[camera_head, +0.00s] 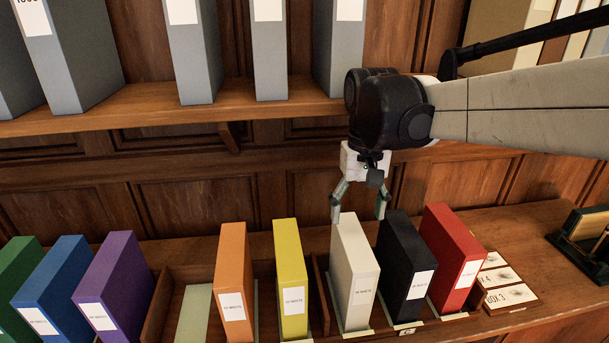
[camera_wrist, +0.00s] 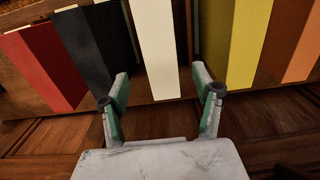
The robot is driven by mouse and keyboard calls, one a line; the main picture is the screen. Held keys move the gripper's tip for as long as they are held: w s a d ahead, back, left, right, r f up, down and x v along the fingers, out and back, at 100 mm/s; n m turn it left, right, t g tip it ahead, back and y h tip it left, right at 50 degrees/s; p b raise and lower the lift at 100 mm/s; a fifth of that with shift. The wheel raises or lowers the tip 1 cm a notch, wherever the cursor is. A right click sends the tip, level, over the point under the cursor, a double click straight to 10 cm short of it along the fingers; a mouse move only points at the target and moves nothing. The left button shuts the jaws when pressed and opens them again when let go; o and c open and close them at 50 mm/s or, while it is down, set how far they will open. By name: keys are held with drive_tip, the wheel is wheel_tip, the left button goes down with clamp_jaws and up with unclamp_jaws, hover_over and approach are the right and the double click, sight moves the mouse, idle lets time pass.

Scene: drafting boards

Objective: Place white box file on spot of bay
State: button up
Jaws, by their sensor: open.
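The white box file (camera_head: 354,270) stands upright on the lower shelf, between the yellow file and the black file. A pale strip shows under its front edge. It also shows in the wrist view (camera_wrist: 155,45), ahead of and between the fingertips. My gripper (camera_head: 360,212) is open, just above and behind the top of the white file, with one finger on each side of it in the head view. In the wrist view my gripper (camera_wrist: 162,85) is empty, and no finger visibly presses on the file. A pale green empty spot (camera_head: 195,315) lies in the bay left of the orange file.
A yellow file (camera_head: 291,275), an orange file (camera_head: 233,285), a black file (camera_head: 405,265) and a red file (camera_head: 452,258) stand close by. Purple (camera_head: 115,285), blue (camera_head: 55,285) and green files are further left. An upper shelf (camera_head: 170,115) with grey files overhangs behind.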

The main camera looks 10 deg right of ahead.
drive_tip(key=shift+s, duration=0.4)
drive_tip(key=s+f+t, duration=0.1)
drive_tip(key=s+t, duration=0.1)
drive_tip(key=s, duration=0.1)
drive_tip(key=s+t, duration=0.2)
drive_tip(key=s, duration=0.2)
drive_tip(key=s+f+t, duration=0.1)
drive_tip(key=s+t, duration=0.1)
drive_tip(key=s, duration=0.1)
drive_tip(key=shift+s+f, duration=0.25)
drive_tip(key=shift+f, duration=0.1)
drive_tip(key=shift+s+f+t, duration=0.55)
drive_tip(key=shift+s+t, duration=0.05)
drive_tip(key=shift+s, duration=0.05)
